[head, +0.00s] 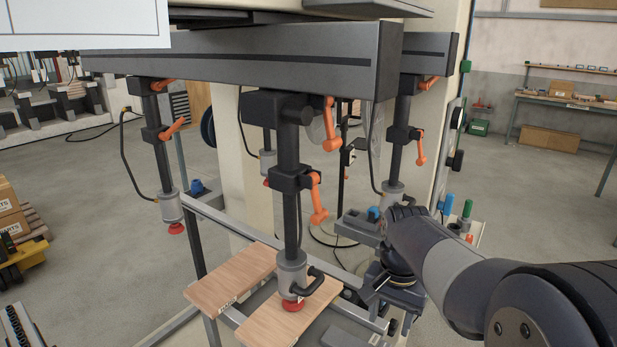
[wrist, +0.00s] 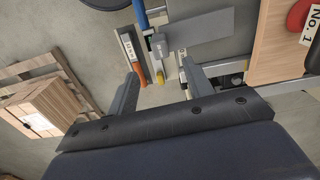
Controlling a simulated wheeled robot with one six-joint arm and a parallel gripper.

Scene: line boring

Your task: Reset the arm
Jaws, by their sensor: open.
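My arm (head: 450,260) reaches in from the right in the head view, bent down at the wrist beside the metal frame. My gripper's fingers are hard to make out there. In the wrist view my gripper (wrist: 160,78) is open, its two grey fingers well apart with nothing held between them.
Clamp columns with orange levers (head: 318,200) hang from a dark beam (head: 240,60). One red foot (head: 292,305) is over a wooden board (head: 275,325); another board (head: 232,277) lies beside it.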

